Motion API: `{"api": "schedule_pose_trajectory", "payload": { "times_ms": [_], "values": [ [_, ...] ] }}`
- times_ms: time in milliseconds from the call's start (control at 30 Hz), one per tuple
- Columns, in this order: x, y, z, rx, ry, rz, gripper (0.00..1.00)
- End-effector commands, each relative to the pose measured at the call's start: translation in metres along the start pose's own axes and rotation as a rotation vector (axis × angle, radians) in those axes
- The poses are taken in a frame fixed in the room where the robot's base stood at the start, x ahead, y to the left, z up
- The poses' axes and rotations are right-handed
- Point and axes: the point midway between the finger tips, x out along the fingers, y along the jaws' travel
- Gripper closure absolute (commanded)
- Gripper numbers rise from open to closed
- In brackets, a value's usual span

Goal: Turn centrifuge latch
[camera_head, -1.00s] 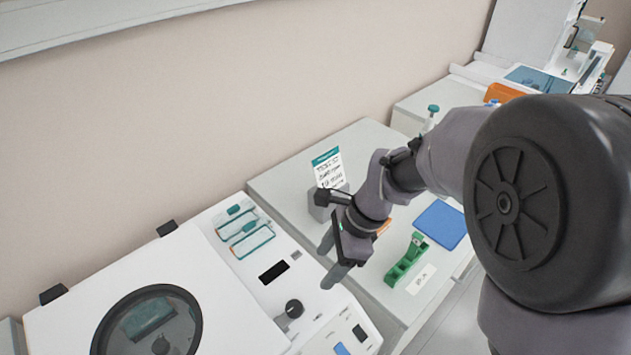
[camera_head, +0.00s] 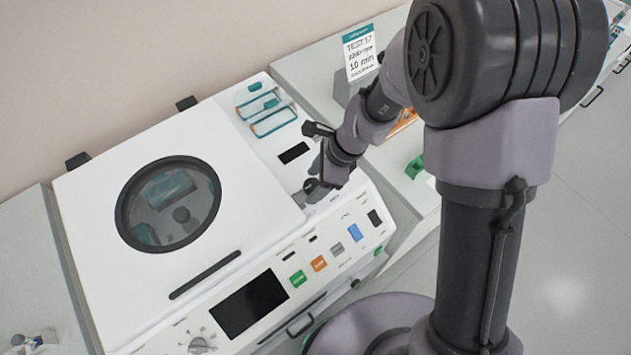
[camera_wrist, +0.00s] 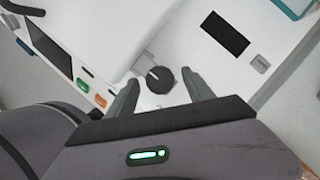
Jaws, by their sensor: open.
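The white centrifuge (camera_head: 95,215) stands on the bench with its lid closed; the lid has a round dark-rimmed window (camera_head: 125,205). The latch is a dark round knob on the panel right of the lid. In the wrist view the knob (camera_wrist: 160,80) shows a pale pointer mark and lies between and just beyond my open fingertips. My gripper (camera_wrist: 163,88) has one finger on each side of it, with gaps visible; I cannot tell its height over the panel. In the head view my gripper (camera_head: 313,184) is over the panel and mostly hides the knob.
The front panel carries a dark screen (camera_head: 248,303), coloured buttons and a dial (camera_head: 198,345). A tube rack (camera_head: 272,122) with teal parts sits behind the knob. A sign (camera_head: 360,52) and a green holder (camera_head: 414,167) stand on the bench to the right.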

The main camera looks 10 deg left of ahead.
Motion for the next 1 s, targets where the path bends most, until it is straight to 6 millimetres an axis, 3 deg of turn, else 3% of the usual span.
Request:
{"api": "schedule_pose_trajectory", "payload": {
  "times_ms": [167, 467, 767, 1000],
  "values": [
    [-0.0005, -0.0001, 0.0001, 0.000, 0.000, 0.000, 0.41],
    [-0.0007, -0.0001, 0.0000, 0.000, 0.000, 0.000, 1.00],
    [-0.0012, -0.0004, 0.0001, -0.038, 0.000, 0.016, 1.00],
    [-0.0025, -0.0020, 0.0009, -0.179, 0.000, 0.075, 1.00]
  ]
}}
